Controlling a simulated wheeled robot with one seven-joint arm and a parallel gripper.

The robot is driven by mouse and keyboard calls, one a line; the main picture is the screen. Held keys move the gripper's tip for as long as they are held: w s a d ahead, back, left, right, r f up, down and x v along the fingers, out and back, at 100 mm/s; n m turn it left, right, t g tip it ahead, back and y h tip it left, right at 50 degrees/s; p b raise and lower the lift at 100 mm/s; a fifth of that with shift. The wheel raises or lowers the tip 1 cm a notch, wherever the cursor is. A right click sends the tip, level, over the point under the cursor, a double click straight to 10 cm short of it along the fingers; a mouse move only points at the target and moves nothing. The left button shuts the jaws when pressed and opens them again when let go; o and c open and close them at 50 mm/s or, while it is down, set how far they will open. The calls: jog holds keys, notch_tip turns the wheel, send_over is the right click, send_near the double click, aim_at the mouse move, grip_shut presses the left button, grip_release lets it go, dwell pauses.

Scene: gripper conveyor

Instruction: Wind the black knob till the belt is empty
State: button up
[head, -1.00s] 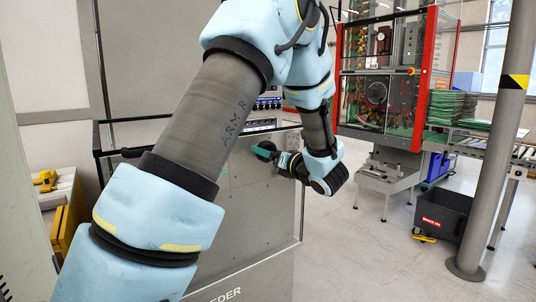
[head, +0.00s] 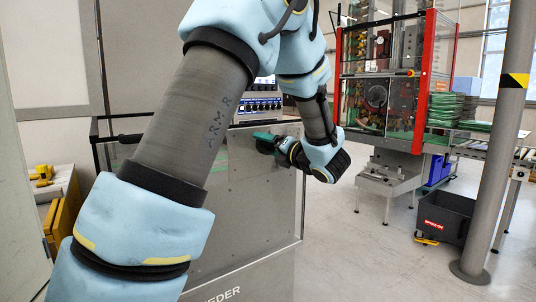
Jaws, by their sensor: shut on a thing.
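The black knob (head: 264,147) sits on the front face of the grey feeder machine (head: 235,190), in the middle of the head view. My gripper (head: 267,139) has its green-tipped fingers at the knob and is shut on it. My wrist and fingers cover part of the knob, so its turn cannot be read. A strip of the belt (head: 125,138) may show behind the clear guard at the machine's top left, but my arm hides most of that area. I cannot tell whether anything lies on the belt.
A control panel with switches (head: 258,106) is above the knob. A red-framed machine (head: 430,75) stands at the right, with a dark bin (head: 446,215) on the floor and a grey post (head: 494,170) beside it. Open floor lies between the feeder and the post.

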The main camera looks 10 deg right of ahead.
jog(key=m+b, duration=0.1)
jog(key=m, duration=0.4)
jog(key=shift+m, duration=0.4)
jog(key=m, duration=0.4)
jog(key=m+p, duration=0.1)
jog(key=m, duration=0.1)
jog(key=shift+r, duration=0.25)
jog(key=m+p, duration=0.4)
jog(key=m, duration=0.2)
jog(key=shift+r+m, duration=0.1)
jog(key=shift+m, duration=0.2)
jog(key=m+p, duration=0.3)
jog(key=m, duration=0.1)
jog(key=shift+d, duration=0.1)
jog(key=shift+m+p, duration=0.75)
jog(key=shift+m, duration=0.15)
jog(key=shift+f+m, duration=0.25)
jog(key=shift+m, duration=0.05)
jog(key=o, duration=1.2)
jog(key=shift+o, duration=0.2)
jog(key=shift+s, duration=0.1)
